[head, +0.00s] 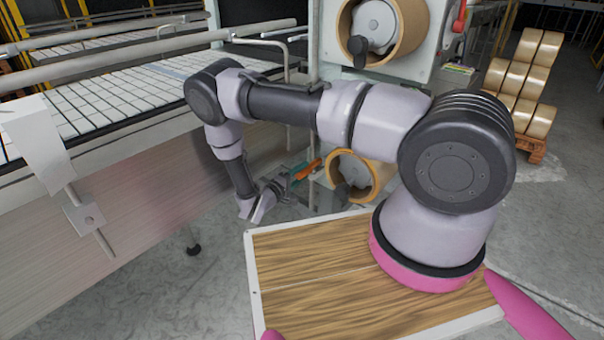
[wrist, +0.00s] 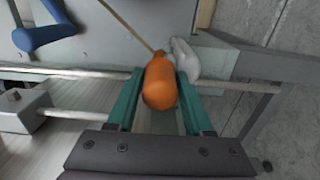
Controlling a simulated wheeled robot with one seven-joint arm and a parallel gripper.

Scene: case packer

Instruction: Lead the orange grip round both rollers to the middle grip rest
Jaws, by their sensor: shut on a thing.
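My gripper (wrist: 160,92) is shut on the orange grip (wrist: 160,85), which sits between its two teal fingers in the wrist view. A thin tan strand (wrist: 128,26) runs from the far end of the grip to the upper left. In the head view my gripper (head: 296,178) and the orange grip (head: 307,170) show small, left of the lower tape roll (head: 361,178). Pale metal bars (wrist: 70,116) cross the wrist view; I cannot tell whether they are the rollers. The middle grip rest cannot be made out.
A blue handle (wrist: 44,34) lies at the upper left of the wrist view. A pale rounded part (wrist: 186,58) is close beside the grip. In the head view, a conveyor (head: 90,100) fills the left and an upper tape roll (head: 408,28) sits on the machine.

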